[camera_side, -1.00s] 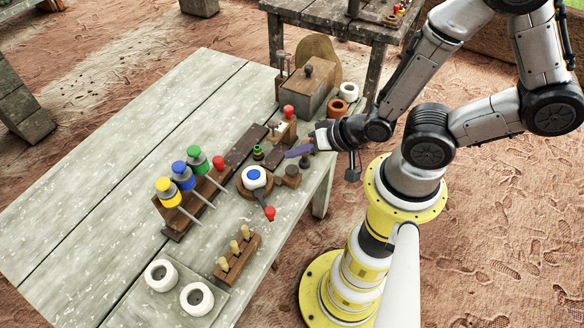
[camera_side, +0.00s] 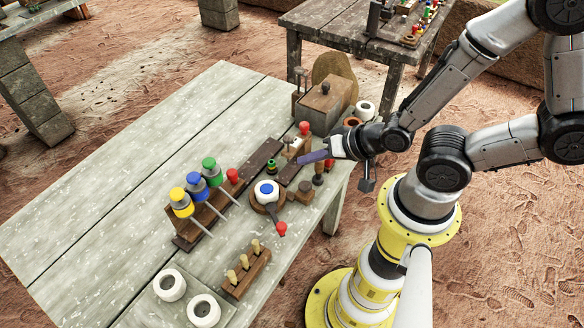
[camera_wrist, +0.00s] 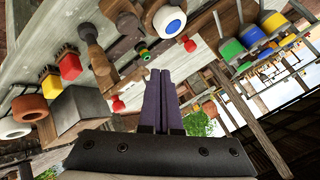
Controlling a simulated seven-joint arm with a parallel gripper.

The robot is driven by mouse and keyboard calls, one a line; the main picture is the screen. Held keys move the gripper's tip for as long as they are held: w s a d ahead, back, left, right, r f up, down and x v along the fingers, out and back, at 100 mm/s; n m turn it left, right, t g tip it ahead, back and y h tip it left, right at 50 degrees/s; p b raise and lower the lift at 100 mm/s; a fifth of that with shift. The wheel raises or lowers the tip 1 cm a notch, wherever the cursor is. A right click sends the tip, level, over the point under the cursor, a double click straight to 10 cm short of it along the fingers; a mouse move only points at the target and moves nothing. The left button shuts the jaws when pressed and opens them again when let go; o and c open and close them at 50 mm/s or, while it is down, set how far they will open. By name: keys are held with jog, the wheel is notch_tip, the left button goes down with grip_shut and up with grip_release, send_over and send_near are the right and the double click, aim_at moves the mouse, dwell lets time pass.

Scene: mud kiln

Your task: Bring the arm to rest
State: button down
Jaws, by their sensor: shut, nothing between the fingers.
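My gripper (camera_side: 312,157) is at the right end of the work table (camera_side: 110,205), over the small wooden and red-capped items. Its two purple fingers lie side by side, shut and empty. In the wrist view, the closed fingers of my gripper (camera_wrist: 162,100) point up the picture, with the table and its tools beyond them. My arm reaches in from the right and is bent at the elbow. How far the fingertips are above the table is hard to tell.
A rack of tools with yellow, blue and green ends (camera_side: 197,190) stands mid-table. A blue-topped white pot (camera_side: 267,189), a peg block (camera_side: 246,268), two white rings (camera_side: 170,285) and a grey box (camera_side: 325,103) are nearby. The table's left part is bare. Another table (camera_side: 340,30) stands behind.

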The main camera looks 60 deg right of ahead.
notch_tip(320, 180, up, 18)
jog(key=w+d+n+t, duration=0.1)
jog(key=w+d+n, duration=0.1)
jog(key=w, duration=0.1)
jog(key=s+r+n+g, duration=0.1)
jog(key=s+n+g, duration=0.3)
jog(key=s, duration=0.7)
jog(key=shift+s+d+r+n+g+h, duration=0.2)
jog(key=shift+s+r+n+g+h, duration=0.15)
jog(key=shift+n, duration=0.65)
